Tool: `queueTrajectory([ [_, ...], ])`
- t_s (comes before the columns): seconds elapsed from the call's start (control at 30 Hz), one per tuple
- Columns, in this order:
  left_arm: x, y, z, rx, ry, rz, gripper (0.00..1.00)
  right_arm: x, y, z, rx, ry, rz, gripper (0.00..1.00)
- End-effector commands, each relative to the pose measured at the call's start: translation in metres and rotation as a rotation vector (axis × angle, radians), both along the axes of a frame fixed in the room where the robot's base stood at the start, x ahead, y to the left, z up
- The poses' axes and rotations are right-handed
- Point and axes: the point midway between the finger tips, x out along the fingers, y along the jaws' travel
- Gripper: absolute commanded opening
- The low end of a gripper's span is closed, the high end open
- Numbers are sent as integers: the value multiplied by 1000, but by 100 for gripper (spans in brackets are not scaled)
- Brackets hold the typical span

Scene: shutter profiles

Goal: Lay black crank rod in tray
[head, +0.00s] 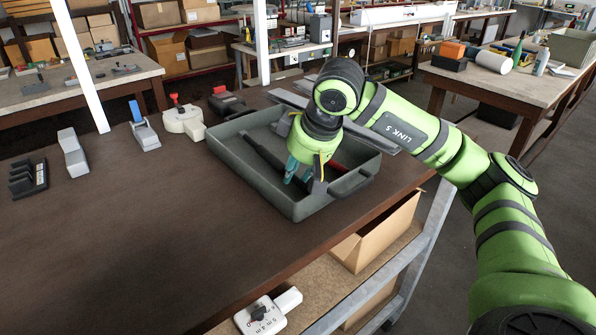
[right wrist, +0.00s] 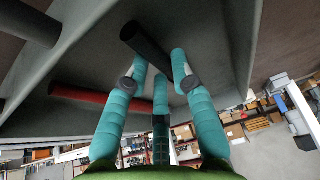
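The grey-green tray (head: 305,207) stands on the brown bench. The black crank rod (head: 262,153) lies slanting inside it, its near end by my right gripper. My right gripper (head: 298,174) is low inside the tray, its teal fingers pointing down. In the right wrist view, its fingers (right wrist: 158,66) are partly curled around or beside a black rod (right wrist: 147,43). I cannot tell whether they grip it. A red rod (right wrist: 85,97) lies to their left, and it shows partly behind the gripper in the head view (head: 338,168). My left gripper is not in view.
Another dark cylinder (right wrist: 28,20) shows at the top left of the wrist view. Left of the tray stand a white part with a red knob (head: 183,120), a blue-handled part (head: 143,128), a grey block (head: 73,153) and a black rack (head: 28,178). The front bench top is clear.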

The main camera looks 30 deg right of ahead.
Motion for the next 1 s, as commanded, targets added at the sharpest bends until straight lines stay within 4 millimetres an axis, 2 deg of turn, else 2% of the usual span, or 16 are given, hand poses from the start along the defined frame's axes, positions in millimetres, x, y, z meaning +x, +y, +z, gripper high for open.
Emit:
queueTrajectory([
  [0.03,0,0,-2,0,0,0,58,-5,4,-16,-1,44,13,34],
  [0.53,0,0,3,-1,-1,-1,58,-5,4,-10,0,40,14,34],
  [0.63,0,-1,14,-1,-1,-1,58,-5,4,2,-1,39,13,34],
  [0.73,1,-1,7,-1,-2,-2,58,-10,3,16,-1,29,13,34],
  [1.0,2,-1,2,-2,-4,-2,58,-34,0,76,-2,24,11,34],
])
